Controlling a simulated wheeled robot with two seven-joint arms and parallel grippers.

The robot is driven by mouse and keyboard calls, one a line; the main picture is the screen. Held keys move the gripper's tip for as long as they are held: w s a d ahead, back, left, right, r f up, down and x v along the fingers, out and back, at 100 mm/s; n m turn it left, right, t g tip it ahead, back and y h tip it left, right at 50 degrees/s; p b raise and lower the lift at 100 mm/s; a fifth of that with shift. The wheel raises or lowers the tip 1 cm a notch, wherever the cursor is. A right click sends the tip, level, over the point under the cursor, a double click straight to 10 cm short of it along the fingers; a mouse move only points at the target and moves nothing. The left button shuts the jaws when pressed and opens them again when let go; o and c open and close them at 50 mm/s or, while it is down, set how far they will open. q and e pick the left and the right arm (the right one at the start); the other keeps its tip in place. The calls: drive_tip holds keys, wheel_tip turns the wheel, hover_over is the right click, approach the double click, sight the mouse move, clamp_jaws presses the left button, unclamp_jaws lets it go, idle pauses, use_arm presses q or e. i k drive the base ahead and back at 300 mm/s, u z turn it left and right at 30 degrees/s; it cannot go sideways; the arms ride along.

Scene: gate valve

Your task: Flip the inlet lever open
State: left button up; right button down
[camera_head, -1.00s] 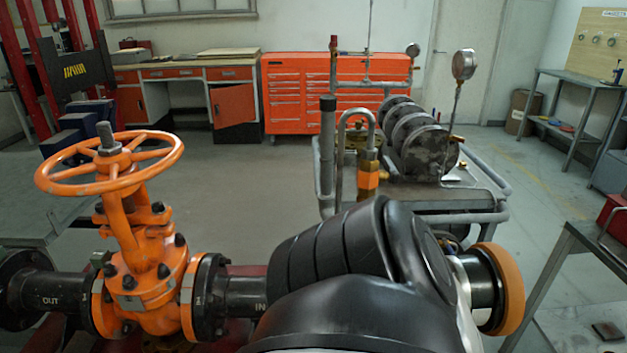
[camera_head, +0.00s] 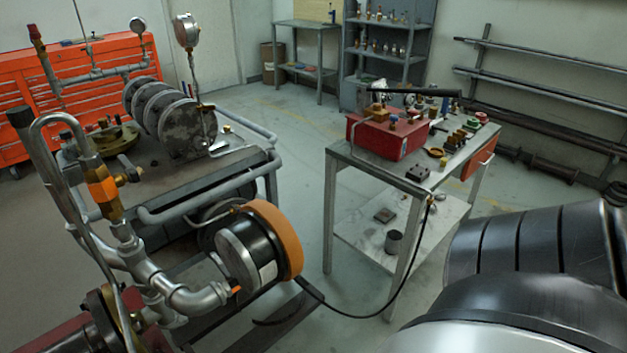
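A brass fitting with an orange band (camera_head: 105,192) stands on the silver inlet piping (camera_head: 185,298) at the left. A grey bar with a dark tip (camera_head: 22,120) leans up beside it; it looks like a lever handle, but I cannot tell for certain that it is the inlet lever. A bent grey tube (camera_head: 45,124) arches close to the bar and the fitting. A dark arm link of mine fills the lower right, apart from the piping. Neither gripper shows.
A cart (camera_head: 205,200) with pressure gauges and round flanges stands at the left. An orange-rimmed round unit (camera_head: 285,240) sits by the piping, with a black hose nearby. A metal table (camera_head: 345,150) with a red box (camera_head: 385,135) stands right of centre. Open floor lies between.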

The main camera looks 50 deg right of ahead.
sight(216, 257)
drive_tip(key=u, duration=2.75)
drive_tip(key=k, duration=2)
drive_tip(key=z, duration=1.4)
